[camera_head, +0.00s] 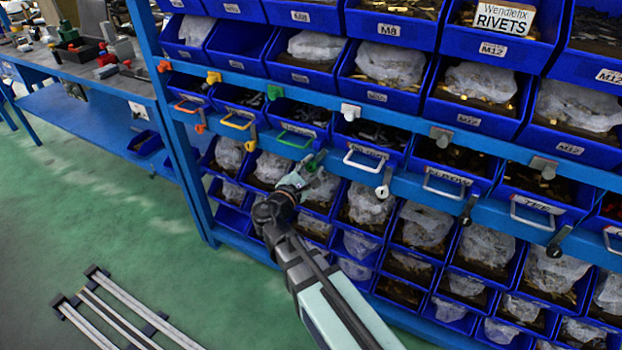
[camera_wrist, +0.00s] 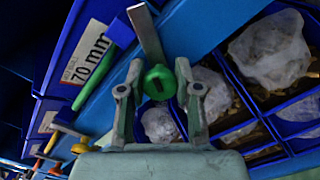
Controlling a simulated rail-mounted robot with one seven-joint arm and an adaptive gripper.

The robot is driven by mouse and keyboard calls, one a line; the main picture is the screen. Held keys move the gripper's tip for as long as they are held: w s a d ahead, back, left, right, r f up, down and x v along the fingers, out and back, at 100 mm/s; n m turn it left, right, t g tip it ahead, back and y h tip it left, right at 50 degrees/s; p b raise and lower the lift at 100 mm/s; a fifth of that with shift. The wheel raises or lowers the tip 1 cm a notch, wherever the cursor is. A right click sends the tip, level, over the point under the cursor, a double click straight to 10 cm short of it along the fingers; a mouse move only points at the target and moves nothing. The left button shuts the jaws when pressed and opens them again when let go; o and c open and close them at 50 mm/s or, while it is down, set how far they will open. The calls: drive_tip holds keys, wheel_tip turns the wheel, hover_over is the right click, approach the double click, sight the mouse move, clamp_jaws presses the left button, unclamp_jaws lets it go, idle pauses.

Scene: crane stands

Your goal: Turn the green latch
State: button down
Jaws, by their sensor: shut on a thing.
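The green latch (camera_wrist: 158,82) is between the two fingers of my gripper (camera_wrist: 160,92) in the wrist view. It has a round green head, and a flat grey metal bar runs from it toward the top of the picture. My gripper is shut on the latch, with one finger on each side. In the head view my gripper (camera_head: 309,168) is at the blue rack rail, just below the drawer with the green handle (camera_head: 295,138). There the latch is mostly hidden by the gripper. The green handle (camera_wrist: 95,92) also shows in the wrist view, left of the fingers.
A yellow latch (camera_head: 250,146) and a red latch (camera_head: 200,128) hang to the left on the same rail. Blue bins with bagged parts (camera_head: 369,204) fill the rack below. The green floor at left is mostly free.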

drive_tip(key=m+b, duration=0.2)
drive_tip(key=b, duration=0.1)
drive_tip(key=m+b, duration=0.5)
drive_tip(key=b, duration=0.2)
drive_tip(key=shift+f, duration=0.35)
drive_tip(key=m+b, duration=0.3)
drive_tip(key=b, duration=0.1)
drive_tip(key=shift+r+m, duration=0.1)
drive_tip(key=shift+m, duration=0.3)
drive_tip(key=shift+r+m+b, duration=0.1)
drive_tip(key=shift+m+b, duration=0.4)
drive_tip(key=c, duration=0.8)
unclamp_jaws()
drive_tip(key=v, duration=1.2)
